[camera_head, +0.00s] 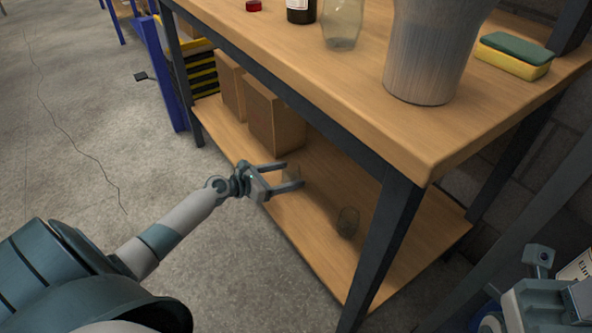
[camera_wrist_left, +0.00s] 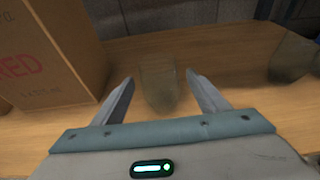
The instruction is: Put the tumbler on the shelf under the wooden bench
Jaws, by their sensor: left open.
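The wooden bench (camera_head: 300,75) has a lower wooden shelf (camera_head: 300,222) between its dark legs. My left gripper (camera_head: 293,175) reaches in over the shelf from its open front. It is open, with a clear glass tumbler (camera_wrist_left: 158,88) upright on the shelf between or just beyond its fingers (camera_wrist_left: 160,76); in the head view this glass is faint and partly hidden. The fingers appear apart from it. A second clear glass (camera_head: 347,222) stands on the shelf to the right and shows in the left wrist view (camera_wrist_left: 292,58). My right gripper (camera_head: 542,262) shows partly at lower right; its jaw state is unclear.
Cardboard boxes (camera_head: 276,118) stand on the shelf left of my left gripper. The bench top holds a bottle (camera_head: 301,10), a clear glass vessel (camera_head: 342,25), a large grey container (camera_head: 428,55) and a sponge (camera_head: 514,57). A front bench leg (camera_head: 385,245) stands right of the shelf glasses.

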